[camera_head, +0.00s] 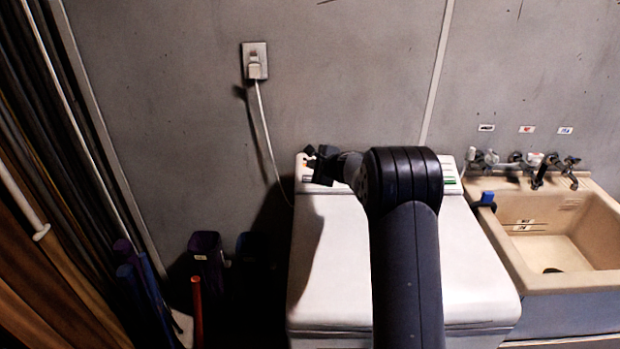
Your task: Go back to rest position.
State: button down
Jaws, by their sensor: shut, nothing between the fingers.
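My arm reaches up from the bottom of the head view, over the white washing machine (335,280). My gripper (318,165) points left, in front of or over the left end of the machine's back control panel (449,174). It looks shut, with nothing seen between the fingers. Whether it touches the panel cannot be told. My arm's dark elbow hides the middle of the panel and part of the lid.
A beige sink (540,285) with several taps (541,172) stands right of the machine. A plug sits in a wall outlet (255,62), its cord hanging behind the machine. Dark bins (206,262) and an orange pole (197,310) stand left.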

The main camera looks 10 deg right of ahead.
dwell(0.4)
jog(key=shift+w+f+b, duration=0.3)
jog(key=shift+f+b, duration=0.05)
jog(key=shift+f, duration=0.45)
jog(key=p, duration=0.2)
jog(key=shift+r+p, duration=0.25)
jog(key=shift+p, duration=0.05)
jog(key=shift+w+p, duration=0.1)
jog(key=shift+p, duration=0.35)
jog(key=r, duration=0.1)
jog(key=s+r+p, duration=0.1)
jog(key=r, duration=0.1)
jog(key=s+r, duration=0.1)
jog(key=r, duration=0.1)
jog(key=shift+s+a, duration=0.15)
jog(key=shift+a, duration=0.05)
jog(key=shift+f, duration=0.15)
